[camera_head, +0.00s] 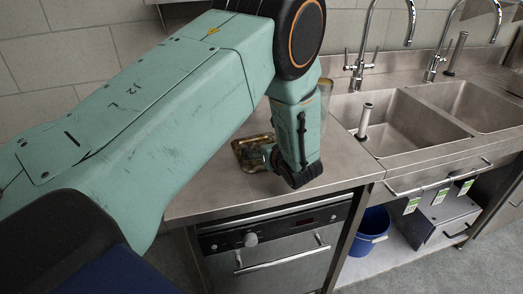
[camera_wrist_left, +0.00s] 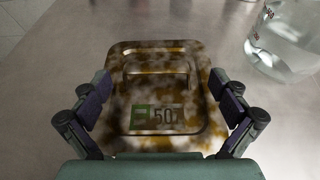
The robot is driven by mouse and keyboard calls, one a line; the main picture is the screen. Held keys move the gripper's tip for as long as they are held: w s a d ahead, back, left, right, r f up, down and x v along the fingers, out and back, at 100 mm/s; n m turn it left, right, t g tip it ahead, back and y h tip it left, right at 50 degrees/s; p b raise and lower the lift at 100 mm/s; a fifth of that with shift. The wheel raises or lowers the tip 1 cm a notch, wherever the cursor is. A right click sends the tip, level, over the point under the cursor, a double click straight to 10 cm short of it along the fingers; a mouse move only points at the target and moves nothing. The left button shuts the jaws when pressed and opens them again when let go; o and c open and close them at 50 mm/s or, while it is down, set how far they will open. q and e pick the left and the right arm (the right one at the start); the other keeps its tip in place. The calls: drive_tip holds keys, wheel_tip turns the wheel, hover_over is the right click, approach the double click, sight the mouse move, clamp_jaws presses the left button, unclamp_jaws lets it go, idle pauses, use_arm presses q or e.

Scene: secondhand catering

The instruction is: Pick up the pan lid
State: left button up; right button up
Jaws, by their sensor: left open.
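The pan lid (camera_wrist_left: 163,112) is a rounded rectangular plate, mottled brown and pale, with a raised handle-like bar (camera_wrist_left: 158,77) and a green and grey "507" label. It lies flat on the steel counter. In the head view the lid (camera_head: 246,152) is partly hidden by my left gripper (camera_head: 268,156). In the left wrist view my left gripper (camera_wrist_left: 160,95) is open, its two dark fingers at either side of the lid, with nothing gripped. Whether the fingers touch the lid I cannot tell. My right gripper is not in view.
A clear container (camera_wrist_left: 285,45) stands on the counter to the lid's right in the wrist view. The steel counter (camera_head: 210,200) is bare in front. Double sinks (camera_head: 410,120) with taps lie to the right. Below are an appliance (camera_head: 280,250) and a blue bucket (camera_head: 370,232).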

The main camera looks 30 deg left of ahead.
use_arm(q)
drive_tip(key=shift+w+a+f, duration=0.1)
drive_tip(key=shift+a, duration=0.4)
drive_tip(key=shift+s, duration=0.2)
drive_tip(key=shift+c, duration=0.6)
drive_tip(key=shift+w+d, duration=0.2)
drive_tip(key=shift+d, duration=0.15)
drive_tip(key=c, duration=0.5)
drive_tip(key=shift+s+a, duration=0.25)
drive_tip(key=shift+a, duration=0.1)
drive_tip(key=c, duration=0.5)
drive_tip(key=shift+c, duration=1.1)
drive_tip(key=shift+w+d, duration=0.2)
drive_tip(key=shift+c, duration=0.2)
